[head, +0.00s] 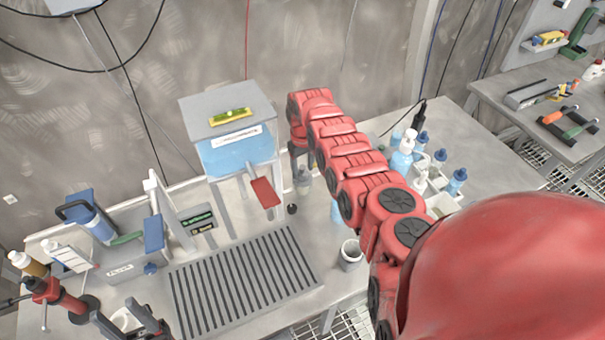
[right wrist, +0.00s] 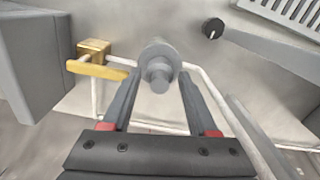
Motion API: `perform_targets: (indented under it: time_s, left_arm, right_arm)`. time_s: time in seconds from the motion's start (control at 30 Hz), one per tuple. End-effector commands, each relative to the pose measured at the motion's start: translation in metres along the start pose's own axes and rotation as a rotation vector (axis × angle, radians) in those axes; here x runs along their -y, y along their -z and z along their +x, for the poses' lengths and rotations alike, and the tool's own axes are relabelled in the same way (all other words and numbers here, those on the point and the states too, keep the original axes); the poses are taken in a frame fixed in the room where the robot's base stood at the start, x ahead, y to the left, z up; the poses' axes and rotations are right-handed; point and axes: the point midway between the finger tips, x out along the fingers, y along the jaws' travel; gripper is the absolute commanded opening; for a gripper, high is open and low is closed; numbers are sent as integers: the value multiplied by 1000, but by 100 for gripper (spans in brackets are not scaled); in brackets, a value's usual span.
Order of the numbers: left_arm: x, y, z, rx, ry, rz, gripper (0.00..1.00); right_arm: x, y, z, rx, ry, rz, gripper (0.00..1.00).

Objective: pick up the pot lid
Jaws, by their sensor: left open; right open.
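A small grey round pot with a stepped top stands below my right gripper. In the right wrist view its top, seemingly the pot lid with a knob (right wrist: 159,72), lies between the fingertips of my right gripper (right wrist: 160,84). The fingers are apart, with a gap visible on both sides of the knob. In the head view the grey pot (head: 303,182) shows small under my right gripper (head: 298,160), which points down and is partly hidden by my red arm. My left gripper (head: 132,322) is open and empty at the lower left.
A box with a blue front (head: 236,150) and red handle stands left of the right gripper. A brass fitting (right wrist: 95,50) and a black knob (right wrist: 212,28) are close to the pot. A slotted grate (head: 245,280) lies in front; several bottles (head: 402,155) stand right.

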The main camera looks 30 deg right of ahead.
Motion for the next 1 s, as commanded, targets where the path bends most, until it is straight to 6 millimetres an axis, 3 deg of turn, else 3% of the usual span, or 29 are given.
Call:
perform_targets:
  time_s: [0.33,0.67,1.0]
  left_arm:
    - [0,0,-1,0,0,0,50]
    - [0,0,-1,0,0,0,50]
    - [0,0,-1,0,0,0,50]
  right_arm:
    - [-1,1,7,-6,-1,2,60]
    - [0,1,7,-5,-1,1,2]
    - [0,1,7,-4,-1,1,0]
